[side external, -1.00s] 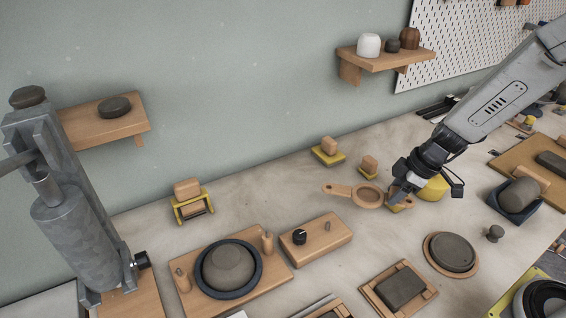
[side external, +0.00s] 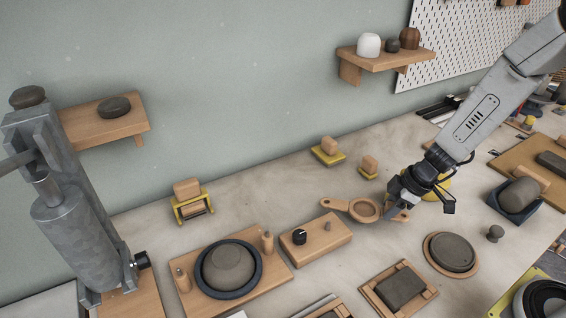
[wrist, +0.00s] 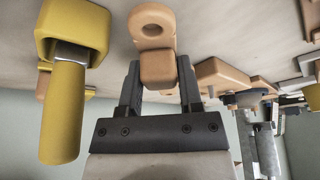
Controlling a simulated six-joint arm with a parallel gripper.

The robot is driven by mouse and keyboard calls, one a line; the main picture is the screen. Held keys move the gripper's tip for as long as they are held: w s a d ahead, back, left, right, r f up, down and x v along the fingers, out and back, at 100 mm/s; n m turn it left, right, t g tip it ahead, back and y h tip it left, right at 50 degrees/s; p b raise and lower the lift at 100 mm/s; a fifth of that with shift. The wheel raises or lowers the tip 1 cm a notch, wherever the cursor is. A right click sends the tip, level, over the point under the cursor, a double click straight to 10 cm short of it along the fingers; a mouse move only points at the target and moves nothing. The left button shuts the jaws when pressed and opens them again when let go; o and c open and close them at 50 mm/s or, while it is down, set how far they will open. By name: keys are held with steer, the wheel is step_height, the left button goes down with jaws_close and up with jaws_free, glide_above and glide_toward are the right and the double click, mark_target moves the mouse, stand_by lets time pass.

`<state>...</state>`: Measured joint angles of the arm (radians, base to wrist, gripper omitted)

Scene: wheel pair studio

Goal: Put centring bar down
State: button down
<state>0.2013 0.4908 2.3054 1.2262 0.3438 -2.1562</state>
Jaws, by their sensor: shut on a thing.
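The centring bar (side external: 365,210) is a flat light-wood bar with a large ring in its middle and a rounded end to the left. My gripper (side external: 397,203) is shut on its right part, in the side view. The bar is level or nearly so, above the bench; I cannot tell the exact gap. In the wrist view, a wooden block-like part of the bar (wrist: 157,68) sits between the two dark fingers of my gripper (wrist: 158,80), with a holed part beyond it. My gripper hides part of the bar's right end.
A wooden base with a dark ringed wheel (side external: 229,270) and pegs stands left. A wooden box with a black knob (side external: 315,241) is near the bar's left end. A round board with clay (side external: 451,253) is in front right. A yellow tool (wrist: 65,105) is close beside my gripper.

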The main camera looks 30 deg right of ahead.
steer(key=shift+f, duration=1.3)
steer(key=shift+f, duration=0.1)
steer(key=shift+c, duration=1.3)
jaws_free()
steer(key=shift+s+d+r, duration=0.1)
steer(key=shift+d+r, duration=0.05)
steer(key=shift+r, duration=0.5)
steer(key=v, duration=1)
steer(key=shift+r, duration=0.4)
steer(key=shift+s, duration=0.25)
